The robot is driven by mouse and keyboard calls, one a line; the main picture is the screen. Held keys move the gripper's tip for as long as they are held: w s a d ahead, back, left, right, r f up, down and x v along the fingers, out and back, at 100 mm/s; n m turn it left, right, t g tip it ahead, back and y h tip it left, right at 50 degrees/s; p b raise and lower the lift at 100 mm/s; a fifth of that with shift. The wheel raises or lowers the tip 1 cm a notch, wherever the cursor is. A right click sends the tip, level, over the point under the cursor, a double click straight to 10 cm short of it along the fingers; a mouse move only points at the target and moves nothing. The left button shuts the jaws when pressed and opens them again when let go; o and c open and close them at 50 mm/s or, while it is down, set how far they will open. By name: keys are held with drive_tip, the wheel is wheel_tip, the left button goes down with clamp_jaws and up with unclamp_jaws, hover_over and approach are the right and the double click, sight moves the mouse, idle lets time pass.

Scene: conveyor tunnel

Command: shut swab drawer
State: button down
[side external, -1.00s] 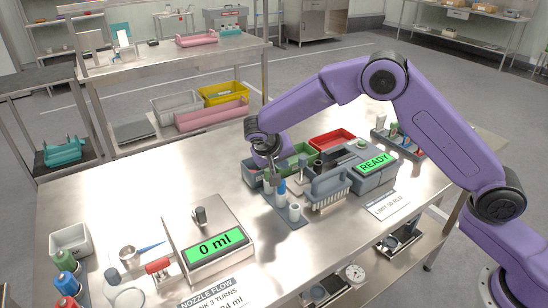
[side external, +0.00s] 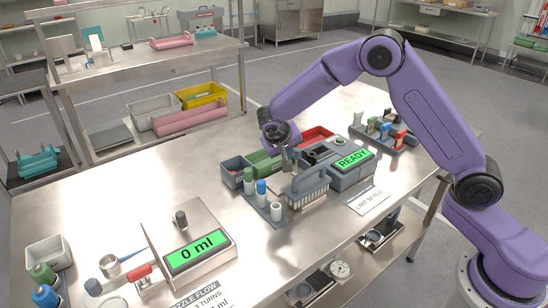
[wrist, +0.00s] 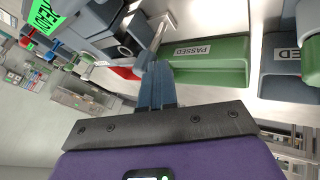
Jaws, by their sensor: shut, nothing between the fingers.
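The grey reader (side external: 352,178) with a green READY screen stands on the steel bench, right of my gripper. In the wrist view, its blue-grey body (wrist: 88,22) is at the upper left. A blue-grey part with a dark hollow (wrist: 124,50) sticks out towards my fingers and looks like the swab drawer; I cannot tell how far out it is. In the wrist view, my fingers (wrist: 155,72) are together and empty, close to that part; contact is unclear.
A green PASSED bin (wrist: 210,62), a red bin (side external: 316,135) and a grey bin (side external: 236,172) are close by. The bench's left middle is clear.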

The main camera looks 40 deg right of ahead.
sight(298, 148)
drive_tip(key=shift+d, duration=1.75)
drive_tip(key=s+a+r, duration=0.3)
drive_tip(key=a+r, duration=0.5)
drive_tip(key=a, duration=0.2)
drive_tip(key=s+d+n+g+y, duration=0.1)
drive_tip(key=s+d+n+y, duration=0.2)
drive_tip(key=s+n, duration=0.5)
drive_tip(key=s+d+n+g+y, duration=0.2)
drive_tip(key=s+n, duration=0.6)
drive_tip(key=s, duration=2)
drive_tip(key=shift+s+d+y, duration=0.35)
drive_tip(key=shift+d+y, duration=0.15)
drive_tip(key=shift+y, duration=0.5)
